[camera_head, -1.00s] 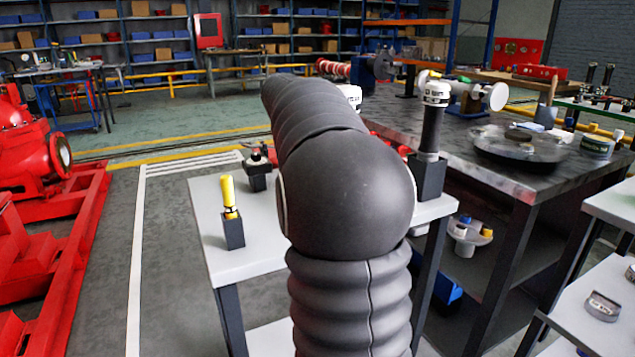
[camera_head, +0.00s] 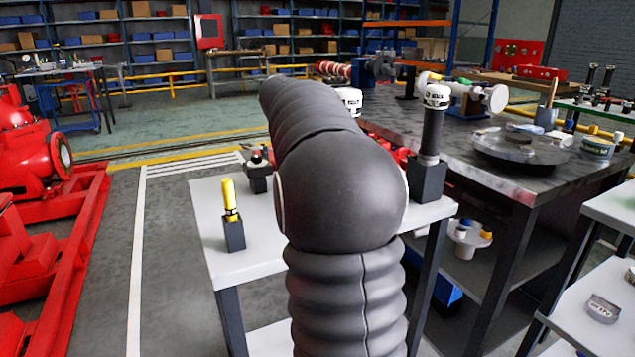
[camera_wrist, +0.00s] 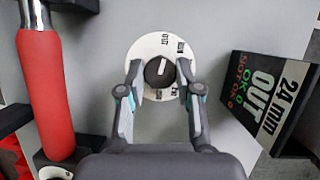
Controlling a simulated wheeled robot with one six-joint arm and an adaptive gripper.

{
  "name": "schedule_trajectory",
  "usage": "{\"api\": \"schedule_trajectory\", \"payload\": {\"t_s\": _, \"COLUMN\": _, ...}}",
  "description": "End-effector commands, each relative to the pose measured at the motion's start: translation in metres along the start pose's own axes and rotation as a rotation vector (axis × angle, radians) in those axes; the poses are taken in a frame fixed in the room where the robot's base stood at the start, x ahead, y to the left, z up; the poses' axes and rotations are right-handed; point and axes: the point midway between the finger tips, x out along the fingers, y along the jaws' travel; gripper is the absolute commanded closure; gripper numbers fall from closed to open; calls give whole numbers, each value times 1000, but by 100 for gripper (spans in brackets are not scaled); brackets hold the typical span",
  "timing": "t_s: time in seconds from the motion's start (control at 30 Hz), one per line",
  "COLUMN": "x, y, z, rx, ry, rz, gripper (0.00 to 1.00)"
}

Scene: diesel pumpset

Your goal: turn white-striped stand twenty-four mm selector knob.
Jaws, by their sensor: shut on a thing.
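In the wrist view the selector knob (camera_wrist: 157,75) is a small round black knob with a white stripe, set on a white dial (camera_wrist: 148,45) with black lettering. The stripe points roughly toward the top of the picture. My gripper (camera_wrist: 160,70) has a finger on each side of the knob and is shut on it. A black sign (camera_wrist: 268,98) reading "24 mm", "OUT", "OK 0" and "NOT OK 0" stands to the right of the dial. In the head view my arm hides the gripper and the knob.
A red-handled tool (camera_wrist: 45,95) is left of the dial in the wrist view. On the white stand (camera_head: 230,262), a yellow-handled tool (camera_head: 229,195) and a black gauge (camera_head: 434,125) stand in dark holders. A dark workbench (camera_head: 460,168) lies behind to the right.

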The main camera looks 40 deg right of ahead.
Motion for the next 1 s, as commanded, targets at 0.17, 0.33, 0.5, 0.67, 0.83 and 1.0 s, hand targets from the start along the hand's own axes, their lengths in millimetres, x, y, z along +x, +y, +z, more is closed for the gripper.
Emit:
{"api": "schedule_trajectory", "payload": {"t_s": 0.17, "x": 0, "y": 1, "z": 1, "rx": 131, "ry": 0, "rz": -58, "gripper": 100}}
{"api": "schedule_trajectory", "payload": {"t_s": 0.33, "x": 1, "y": 2, "z": 1, "rx": 281, "ry": -1, "rz": -120, "gripper": 100}}
{"api": "schedule_trajectory", "payload": {"t_s": 0.5, "x": 2, "y": 3, "z": 1, "rx": 430, "ry": -1, "rz": -182, "gripper": 100}}
{"api": "schedule_trajectory", "payload": {"t_s": 0.67, "x": 2, "y": 3, "z": 2, "rx": 572, "ry": -2, "rz": -241, "gripper": 100}}
{"api": "schedule_trajectory", "payload": {"t_s": 0.83, "x": 2, "y": 4, "z": 2, "rx": 722, "ry": -1, "rz": -302, "gripper": 100}}
{"api": "schedule_trajectory", "payload": {"t_s": 1.0, "x": 2, "y": 4, "z": 3, "rx": 870, "ry": -2, "rz": -363, "gripper": 100}}
